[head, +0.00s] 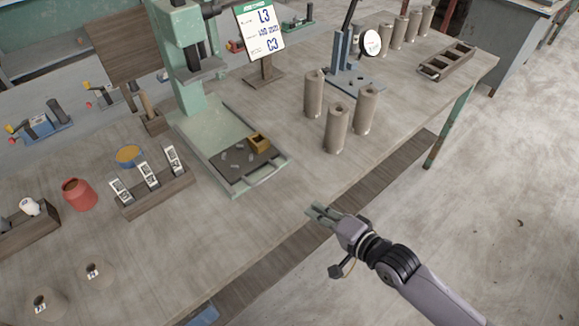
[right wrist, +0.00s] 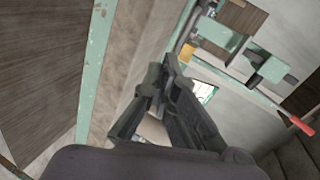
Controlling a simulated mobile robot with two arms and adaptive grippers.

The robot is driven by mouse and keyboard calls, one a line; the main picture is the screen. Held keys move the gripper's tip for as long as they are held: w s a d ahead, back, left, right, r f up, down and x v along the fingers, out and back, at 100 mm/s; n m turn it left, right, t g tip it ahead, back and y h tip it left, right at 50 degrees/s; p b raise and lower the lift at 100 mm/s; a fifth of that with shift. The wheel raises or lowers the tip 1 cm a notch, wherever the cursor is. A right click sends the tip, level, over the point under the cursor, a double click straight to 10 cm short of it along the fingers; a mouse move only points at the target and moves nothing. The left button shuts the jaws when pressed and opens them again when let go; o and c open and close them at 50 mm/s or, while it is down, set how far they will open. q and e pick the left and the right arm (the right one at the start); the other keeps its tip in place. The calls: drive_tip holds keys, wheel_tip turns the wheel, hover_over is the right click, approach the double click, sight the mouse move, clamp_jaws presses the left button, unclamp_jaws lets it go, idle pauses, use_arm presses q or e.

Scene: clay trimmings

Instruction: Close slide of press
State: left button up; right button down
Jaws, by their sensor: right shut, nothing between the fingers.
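The green press (head: 182,60) stands on the wooden table, with its pale green base running toward the front edge. The slide (head: 232,180) is a dark plate with a light front bar, and it sits at the front end of the base, out from under the press head. A small brass-coloured block (head: 258,142) and several grey bits lie on it. My right gripper (head: 316,210) is shut and empty, just off the table's front edge, to the right of the slide and apart from it. Its fingers also show in the right wrist view (right wrist: 160,88). My left gripper is out of view.
Several clay cylinders (head: 337,128) stand right of the press. A wooden rack (head: 155,190) with metal pieces and a red pot (head: 77,194) are to its left. A sign (head: 260,32) stands behind. The tabletop in front of the slide is clear.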

wheel_tip(320, 180, up, 2)
drive_tip(key=r+m, duration=0.1)
drive_tip(key=m, duration=0.1)
drive_tip(key=y+p, duration=0.1)
drive_tip(key=p, duration=0.1)
approach(274, 171)
drive_tip(key=shift+t, duration=0.3)
drive_tip(key=x, duration=0.7)
drive_tip(key=shift+s+a+f, duration=0.1)
drive_tip(key=shift+s+f, duration=0.1)
drive_tip(key=shift+f, duration=0.05)
